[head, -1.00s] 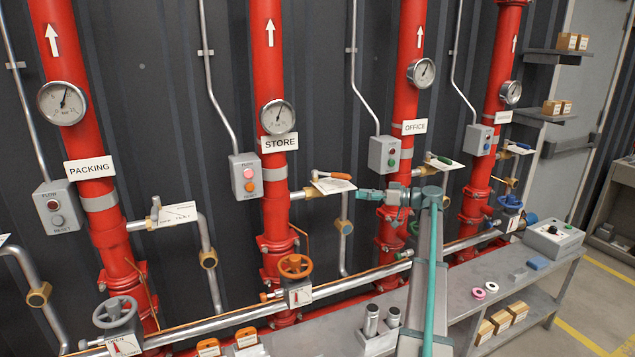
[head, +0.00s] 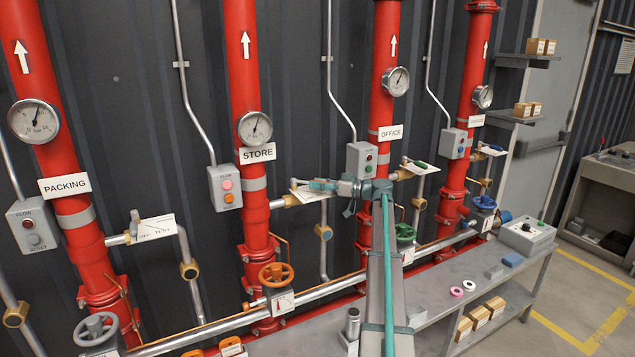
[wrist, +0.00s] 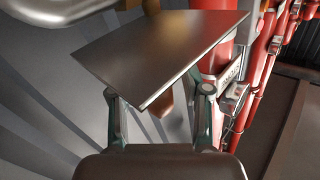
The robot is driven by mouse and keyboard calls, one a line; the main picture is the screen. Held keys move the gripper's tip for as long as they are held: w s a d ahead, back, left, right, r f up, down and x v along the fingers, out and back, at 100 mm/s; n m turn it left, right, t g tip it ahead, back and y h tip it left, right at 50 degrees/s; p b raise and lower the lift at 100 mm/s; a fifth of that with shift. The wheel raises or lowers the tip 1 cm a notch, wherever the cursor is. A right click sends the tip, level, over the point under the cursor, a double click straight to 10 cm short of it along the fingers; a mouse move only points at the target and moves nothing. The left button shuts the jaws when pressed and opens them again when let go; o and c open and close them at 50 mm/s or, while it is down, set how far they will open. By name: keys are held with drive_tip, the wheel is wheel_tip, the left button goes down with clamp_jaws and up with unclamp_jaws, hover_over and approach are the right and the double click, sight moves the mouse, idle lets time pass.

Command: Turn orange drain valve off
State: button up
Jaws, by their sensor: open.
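The STORE pipe's drain branch has a white plate (head: 318,195), with a small metal stem (head: 293,184) at its left end. In the wrist view the plate (wrist: 165,45) appears dark and tilted across the view, in front of the open fingers (wrist: 160,95). I cannot tell whether the fingers touch the plate. An orange handwheel (head: 276,274) sits lower, at the foot of the STORE pipe.
The red STORE pipe (head: 247,130) stands left of my gripper and the red OFFICE pipe (head: 383,110) right of it. A grey button box (head: 226,187) is at left. A drain pipe with a brass fitting (head: 323,232) hangs below. The bench (head: 430,335) lies in front.

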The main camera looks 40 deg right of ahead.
drive_tip(key=shift+w+a, duration=0.15)
drive_tip(key=shift+w, duration=0.05)
clamp_jaws()
drive_tip(key=shift+s+f, duration=0.1)
idle(0.4)
